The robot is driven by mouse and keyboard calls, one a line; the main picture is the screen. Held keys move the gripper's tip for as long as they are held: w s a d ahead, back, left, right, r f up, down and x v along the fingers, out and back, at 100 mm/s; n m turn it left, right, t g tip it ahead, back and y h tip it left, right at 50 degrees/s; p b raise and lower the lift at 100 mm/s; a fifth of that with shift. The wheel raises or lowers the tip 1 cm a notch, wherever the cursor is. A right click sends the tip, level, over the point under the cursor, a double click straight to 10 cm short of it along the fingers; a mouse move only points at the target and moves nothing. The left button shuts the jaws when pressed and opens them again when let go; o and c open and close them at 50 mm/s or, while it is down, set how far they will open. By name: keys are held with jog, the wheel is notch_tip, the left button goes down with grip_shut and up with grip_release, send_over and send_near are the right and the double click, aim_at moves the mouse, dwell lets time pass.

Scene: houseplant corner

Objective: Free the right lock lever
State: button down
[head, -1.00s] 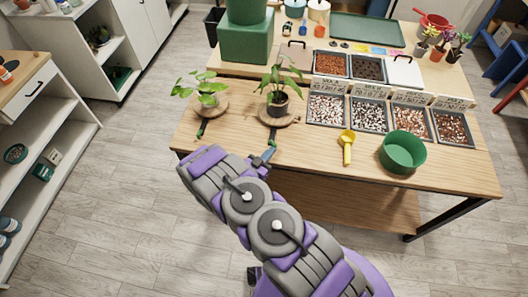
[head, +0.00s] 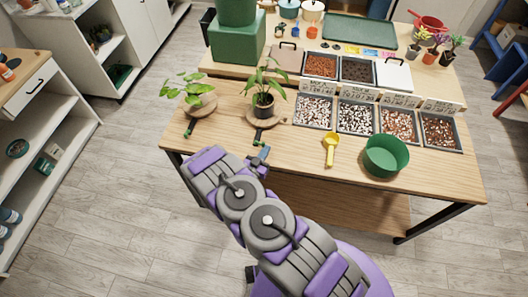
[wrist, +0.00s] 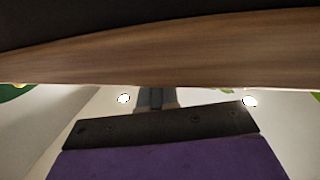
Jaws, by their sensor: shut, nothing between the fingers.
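Two potted plants stand on round wooden boards near the table's left front. The left lever (head: 190,128) sits by the left board (head: 207,105). My gripper (head: 260,155) is shut at the table's front edge, just in front of the right lever. Whether it touches the lever cannot be told. In the wrist view my gripper (wrist: 156,97) points at a wooden surface (wrist: 180,50); no lever shows there.
A yellow scoop (head: 331,147) and a green bowl (head: 385,156) lie to the right on the table (head: 290,150). Several trays of pebbles stand behind them. A green block (head: 237,40) stands behind the plants. The floor in front is clear.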

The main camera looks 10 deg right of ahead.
jog(key=shift+w+d, duration=0.1)
jog(key=shift+d, duration=0.05)
jog(key=shift+w, duration=0.15)
jog(key=shift+w, duration=0.1)
jog(key=shift+d, duration=0.45)
jog(key=shift+a, duration=0.2)
jog(key=shift+a, duration=0.2)
jog(key=shift+d, duration=0.25)
